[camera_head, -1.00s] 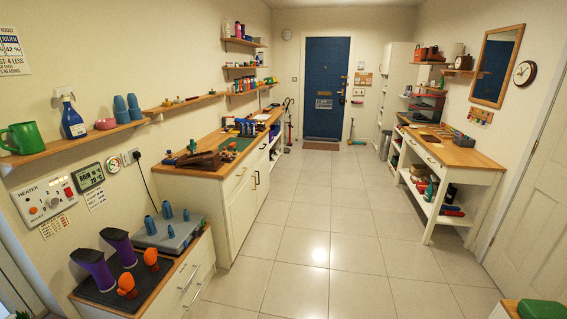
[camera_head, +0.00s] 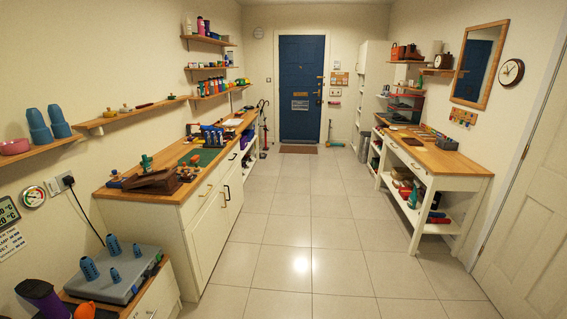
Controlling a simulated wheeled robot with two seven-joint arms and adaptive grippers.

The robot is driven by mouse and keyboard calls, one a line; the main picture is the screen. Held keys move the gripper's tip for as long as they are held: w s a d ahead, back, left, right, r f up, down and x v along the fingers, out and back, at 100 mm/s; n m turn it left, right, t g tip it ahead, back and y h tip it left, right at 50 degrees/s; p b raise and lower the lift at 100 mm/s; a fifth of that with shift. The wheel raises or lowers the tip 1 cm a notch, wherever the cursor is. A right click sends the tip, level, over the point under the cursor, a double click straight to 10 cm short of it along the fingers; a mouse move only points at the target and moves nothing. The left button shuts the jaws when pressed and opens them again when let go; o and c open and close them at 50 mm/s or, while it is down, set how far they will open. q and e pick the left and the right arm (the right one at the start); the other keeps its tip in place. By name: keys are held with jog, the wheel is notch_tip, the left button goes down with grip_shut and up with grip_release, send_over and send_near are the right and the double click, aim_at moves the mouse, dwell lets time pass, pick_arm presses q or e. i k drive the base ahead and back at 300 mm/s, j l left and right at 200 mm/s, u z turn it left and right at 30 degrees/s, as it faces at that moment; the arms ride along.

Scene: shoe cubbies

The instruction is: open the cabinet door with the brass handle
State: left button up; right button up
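The cream cabinet (camera_head: 203,232) with a wooden top stands along the left wall, its front facing the aisle. Its doors and drawers look shut. A brass handle (camera_head: 208,191) shows on the upper front near the close end. Upright handles, one of them dark (camera_head: 228,192), sit just right of it; they are small, and I cannot tell exactly which panel each belongs to. Neither of my grippers is in view, so nothing touches the cabinet.
A low unit with a grey case (camera_head: 118,272) stands at the lower left, close to the cabinet's near end. A workbench (camera_head: 440,161) with an open lower shelf stands on the right. The tiled floor (camera_head: 300,235) between is clear up to the blue door (camera_head: 301,88).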

aim_at(206, 236)
jog(key=i, duration=1.2)
jog(key=i+l, duration=0.1)
jog(key=i, duration=1.15)
jog(key=i+u, duration=0.25)
jog(key=i, duration=0.15)
jog(key=i+l+u, duration=0.2)
jog(key=i, duration=0.25)
jog(key=i+l+u, duration=0.25)
jog(key=i, duration=0.15)
